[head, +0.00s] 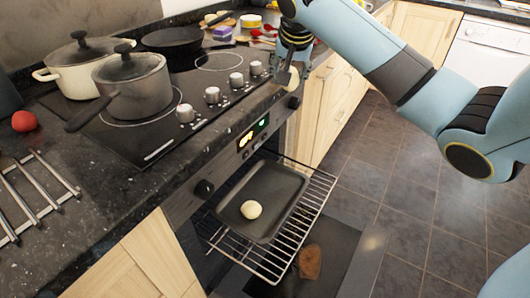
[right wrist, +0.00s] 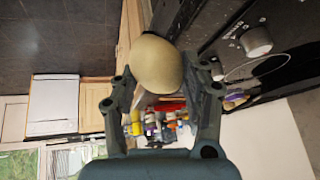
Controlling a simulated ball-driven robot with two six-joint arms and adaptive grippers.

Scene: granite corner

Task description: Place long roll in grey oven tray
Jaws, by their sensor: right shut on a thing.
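The grey oven tray (head: 281,178) lies on a wire rack pulled out of the open oven, with a pale round roll (head: 251,209) on it. My right gripper (head: 287,72) points down over the counter's front edge, beyond the tray. It is shut on a pale tan roll, which shows between the fingers in the right wrist view (right wrist: 158,64). One rounded end faces that camera, so its full length is hidden. My left gripper is not in view.
The wire rack (head: 316,197) sticks out over the open oven door (head: 335,255), where a brown piece (head: 310,262) lies. A grey saucepan (head: 132,84), a cream pot (head: 80,62) and a black pan (head: 172,39) stand on the hob. Tray space beyond the round roll is clear.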

